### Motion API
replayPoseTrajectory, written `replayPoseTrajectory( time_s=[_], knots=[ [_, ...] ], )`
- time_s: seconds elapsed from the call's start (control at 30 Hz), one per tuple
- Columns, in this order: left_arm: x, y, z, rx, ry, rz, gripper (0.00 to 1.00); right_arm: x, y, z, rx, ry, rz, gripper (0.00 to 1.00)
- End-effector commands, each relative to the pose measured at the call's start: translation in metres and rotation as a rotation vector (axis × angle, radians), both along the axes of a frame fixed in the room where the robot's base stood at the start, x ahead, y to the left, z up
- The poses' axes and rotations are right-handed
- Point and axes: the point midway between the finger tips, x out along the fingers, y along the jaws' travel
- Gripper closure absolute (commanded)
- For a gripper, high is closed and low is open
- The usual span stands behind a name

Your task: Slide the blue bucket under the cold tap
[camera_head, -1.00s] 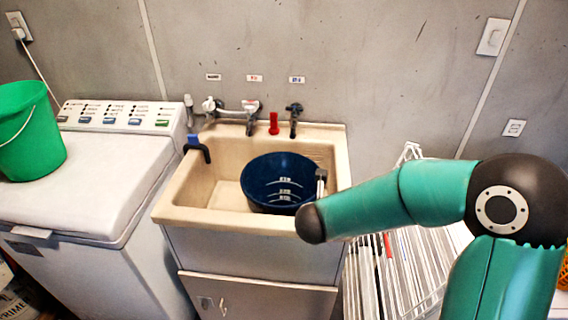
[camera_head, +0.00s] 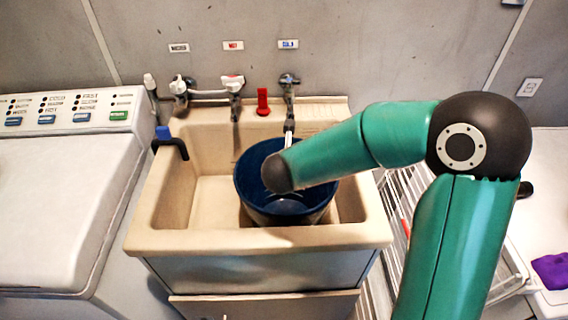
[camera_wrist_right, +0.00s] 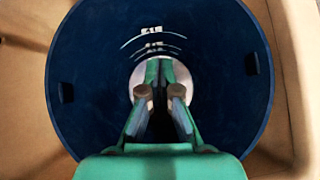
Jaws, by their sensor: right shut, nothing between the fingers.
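The blue bucket (camera_head: 250,200) stands in the beige sink basin (camera_head: 205,238), right of its middle. The cold tap (camera_head: 289,80), under a blue-marked label, is on the wall behind the bucket. Its spout points down toward the bucket's back rim; I cannot tell whether it is over the opening. My right arm reaches in from the right, with its wrist above the bucket and hiding the gripper in the head view. In the right wrist view, my right gripper (camera_wrist_right: 160,68) is shut and empty, pointing into the bucket (camera_wrist_right: 90,110). My left gripper is not in view.
Two white-handled taps (camera_head: 232,84) and a red fitting (camera_head: 262,101) are left of the cold tap. A dark hook with a blue top (camera_head: 170,143) is on the sink's left rim. A washing machine (camera_head: 60,200) stands left; a white rack (camera_head: 410,190) stands right.

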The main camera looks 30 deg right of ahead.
Motion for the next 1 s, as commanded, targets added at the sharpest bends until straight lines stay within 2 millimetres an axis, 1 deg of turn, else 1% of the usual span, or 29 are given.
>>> replayPoseTrajectory(
  time_s=[0.03, 0.43, 0.47, 0.5, 0.7, 1.0],
  knots=[
    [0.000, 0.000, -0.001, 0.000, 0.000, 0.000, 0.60, 0.004, -0.004, -0.007, 0.000, 0.004, -0.001, 1.00],
    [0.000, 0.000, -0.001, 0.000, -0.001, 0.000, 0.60, 0.049, -0.036, -0.063, 0.001, 0.004, 0.004, 1.00],
    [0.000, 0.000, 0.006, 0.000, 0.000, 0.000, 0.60, 0.054, -0.040, -0.057, 0.001, 0.000, 0.004, 1.00],
    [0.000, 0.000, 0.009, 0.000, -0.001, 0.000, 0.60, 0.060, -0.043, -0.056, 0.001, 0.000, 0.004, 1.00],
    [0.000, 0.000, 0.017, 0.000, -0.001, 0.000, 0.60, 0.076, -0.055, -0.058, 0.001, 0.001, 0.007, 1.00],
    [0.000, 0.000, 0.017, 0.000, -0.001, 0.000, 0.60, 0.080, -0.057, -0.060, 0.001, 0.001, 0.008, 1.00]
  ],
)
